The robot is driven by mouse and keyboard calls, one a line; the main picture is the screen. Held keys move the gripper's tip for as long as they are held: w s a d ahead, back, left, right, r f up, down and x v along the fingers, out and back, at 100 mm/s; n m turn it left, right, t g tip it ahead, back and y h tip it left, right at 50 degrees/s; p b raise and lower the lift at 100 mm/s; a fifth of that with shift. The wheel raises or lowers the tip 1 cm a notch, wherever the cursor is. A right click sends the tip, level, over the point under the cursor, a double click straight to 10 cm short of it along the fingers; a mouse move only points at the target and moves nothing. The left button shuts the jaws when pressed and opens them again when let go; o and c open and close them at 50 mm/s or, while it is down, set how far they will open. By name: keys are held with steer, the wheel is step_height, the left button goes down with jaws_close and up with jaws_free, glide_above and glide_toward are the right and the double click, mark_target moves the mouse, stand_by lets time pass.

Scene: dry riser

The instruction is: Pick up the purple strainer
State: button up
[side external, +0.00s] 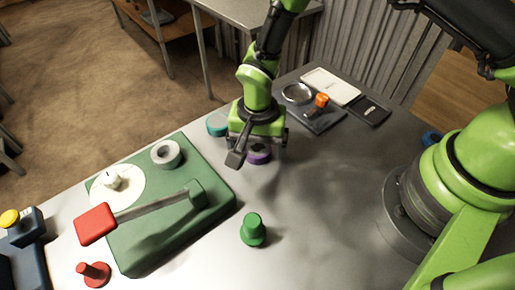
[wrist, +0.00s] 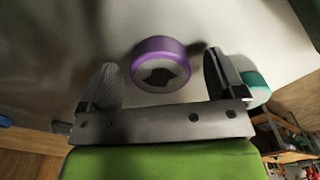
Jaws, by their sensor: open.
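The purple strainer (side external: 259,156) is a short round ring on the grey table, partly hidden behind my gripper in the side view. In the wrist view the strainer (wrist: 161,64) shows a purple rim and a pale inside with a dark patch. My gripper (side external: 246,160) is above and close to it. In the wrist view my gripper (wrist: 161,75) is open, with one finger on each side of the strainer. Gaps show between the strainer and both fingers. Nothing is held.
A teal round piece (side external: 217,124) stands close by; it also shows beside the right finger in the wrist view (wrist: 256,90). A green board (side external: 215,205) with a red-handled lever lies to the left. A green knob piece (side external: 253,230) stands in front.

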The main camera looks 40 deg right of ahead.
steer(key=c, duration=1)
steer(key=shift+c, duration=0.2)
